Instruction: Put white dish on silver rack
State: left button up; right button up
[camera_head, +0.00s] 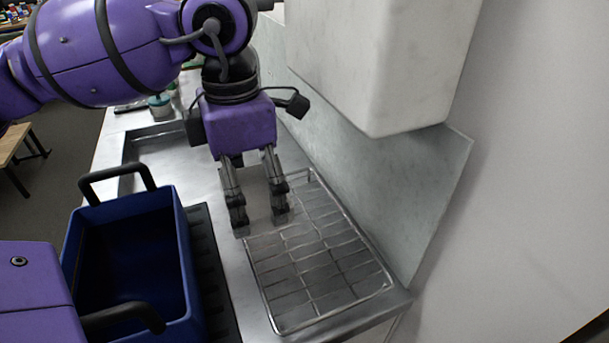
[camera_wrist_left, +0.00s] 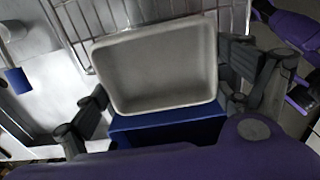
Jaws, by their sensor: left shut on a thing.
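In the head view the dish (camera_head: 256,187) shows only as a pale patch between the fingers. The silver rack (camera_head: 310,262) is a flat wire grid on the counter; it also shows behind the dish in the left wrist view (camera_wrist_left: 80,28). Whether dish and rack touch is unclear. My right gripper is out of view.
A blue bin (camera_head: 183,250) with black handles stands left of the rack, beside a dark ridged mat (camera_head: 212,275). A metal sink (camera_head: 160,150) lies behind. A white cabinet (camera_head: 385,60) hangs above the rack, near the wall panel. Most of the rack is bare.

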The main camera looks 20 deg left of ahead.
pick_arm(q)
jog(key=w+f, duration=0.1)
jog(key=f, duration=0.1)
jog(key=w+d+f, duration=0.1)
jog(key=w+f, duration=0.2)
jog(key=shift+w+d+f, duration=0.35)
jog(key=shift+w+f, duration=0.2)
jog(key=shift+f, duration=1.75)
jog(key=o, duration=0.8)
jog(key=shift+f, duration=0.1)
jog(key=shift+c, duration=0.2)
jog(key=shift+o, duration=0.6)
jog(key=shift+r, duration=0.5)
notch_tip(320, 180, up, 7)
jog(key=shift+r, duration=0.1)
